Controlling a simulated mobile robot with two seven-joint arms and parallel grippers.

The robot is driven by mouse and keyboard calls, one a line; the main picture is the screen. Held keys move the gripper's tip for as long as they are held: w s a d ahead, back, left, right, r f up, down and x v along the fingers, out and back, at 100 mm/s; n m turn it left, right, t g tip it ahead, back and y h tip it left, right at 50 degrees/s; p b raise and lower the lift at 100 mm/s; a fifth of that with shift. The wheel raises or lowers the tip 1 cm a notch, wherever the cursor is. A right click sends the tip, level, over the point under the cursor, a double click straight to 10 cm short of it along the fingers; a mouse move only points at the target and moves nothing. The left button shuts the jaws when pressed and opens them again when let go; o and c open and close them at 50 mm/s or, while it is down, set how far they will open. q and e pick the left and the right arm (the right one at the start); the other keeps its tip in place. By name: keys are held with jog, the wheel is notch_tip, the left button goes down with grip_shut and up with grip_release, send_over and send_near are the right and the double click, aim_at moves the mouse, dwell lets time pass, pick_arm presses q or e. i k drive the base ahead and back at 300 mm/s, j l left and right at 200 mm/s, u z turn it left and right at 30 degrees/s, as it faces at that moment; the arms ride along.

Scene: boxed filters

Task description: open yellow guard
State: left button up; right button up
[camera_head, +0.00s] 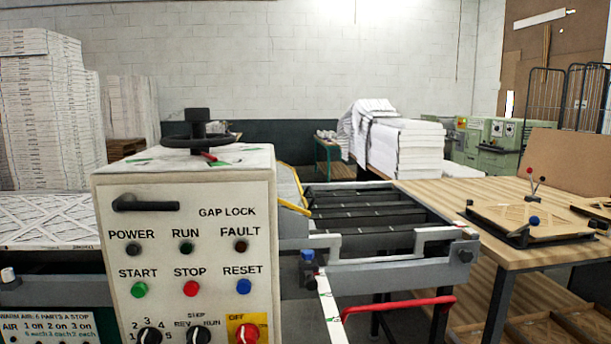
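The yellow guard (296,209) shows as a thin yellow-edged frame just right of the control box. It slants at the left end of a bed of dark rollers or slats (375,212). The control box hides its left part, so I cannot tell how far it is raised. The white control box (186,245) stands in front with buttons, knobs and a black lever handle (145,204). Neither of my grippers is in view.
A red bar handle (400,305) sits low on the machine's front. A wooden table (480,255) with a framed filter fixture stands at right. Stacks of white boxes (35,110) rise at left. White sheets (405,150) are piled at the back.

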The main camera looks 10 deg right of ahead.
aim_at(284, 170)
jog(key=i+l, duration=0.15)
jog(key=l, duration=0.35)
jog(key=i+l, duration=0.15)
jog(key=l, duration=0.3)
jog(key=i+l, duration=0.15)
jog(key=l, duration=0.35)
jog(key=i+l, duration=0.15)
jog(key=l, duration=0.35)
jog(key=i+l, duration=0.1)
jog(key=l, duration=0.35)
jog(key=i+l+u, duration=0.1)
jog(key=l, duration=0.4)
jog(key=i+l, duration=0.2)
jog(key=l, duration=0.3)
jog(key=i+l, duration=0.1)
jog(key=l, duration=0.4)
